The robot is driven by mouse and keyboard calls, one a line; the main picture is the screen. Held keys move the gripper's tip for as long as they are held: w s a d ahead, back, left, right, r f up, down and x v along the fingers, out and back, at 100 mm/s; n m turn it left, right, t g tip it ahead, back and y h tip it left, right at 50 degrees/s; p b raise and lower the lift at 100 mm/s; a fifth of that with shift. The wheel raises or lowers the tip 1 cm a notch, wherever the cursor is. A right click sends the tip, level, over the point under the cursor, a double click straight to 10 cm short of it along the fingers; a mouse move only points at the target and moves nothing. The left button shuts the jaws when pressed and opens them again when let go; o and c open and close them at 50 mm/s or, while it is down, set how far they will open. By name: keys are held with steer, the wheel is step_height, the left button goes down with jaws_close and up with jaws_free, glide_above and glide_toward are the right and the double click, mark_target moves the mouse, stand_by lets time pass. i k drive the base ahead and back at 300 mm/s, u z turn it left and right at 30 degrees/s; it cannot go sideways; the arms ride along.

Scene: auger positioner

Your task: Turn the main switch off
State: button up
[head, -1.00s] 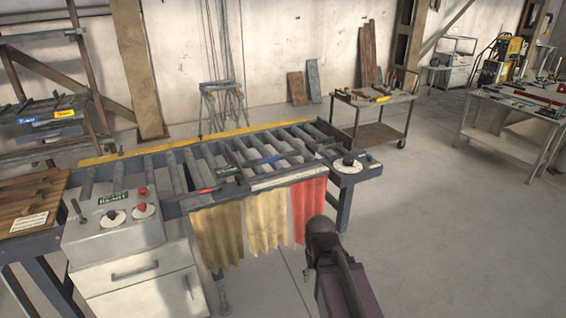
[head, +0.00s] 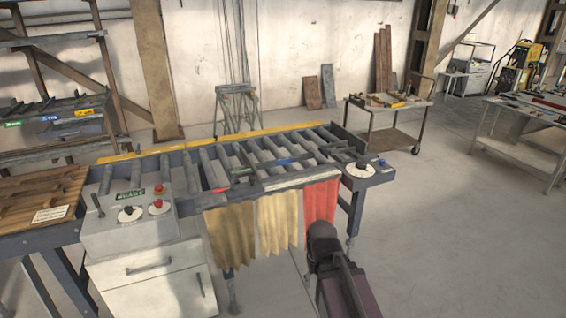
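A grey control box (head: 105,236) stands at the left end of the roller table in the head view. On its top are a black knob on a white round dial (head: 129,214), a red knob on a white disc (head: 158,207), a red button (head: 158,188) and a green label (head: 130,195). Another black knob on a white dial (head: 359,170) sits on the table's right end. I cannot tell which control is the main switch, and its lettering is too small to read. Part of my arm shows at the bottom, right of the box; my gripper is out of view.
The roller table (head: 330,176) has yellow, cream and red cloths (head: 320,200) hanging from its front. White drawers (head: 150,268) stand under the box. A wooden-topped bench (head: 40,190) adjoins at left.

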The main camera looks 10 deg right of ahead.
mark_target(158, 203)
steer(key=u, duration=0.2)
steer(key=i, duration=0.85)
steer(key=u, duration=1.25)
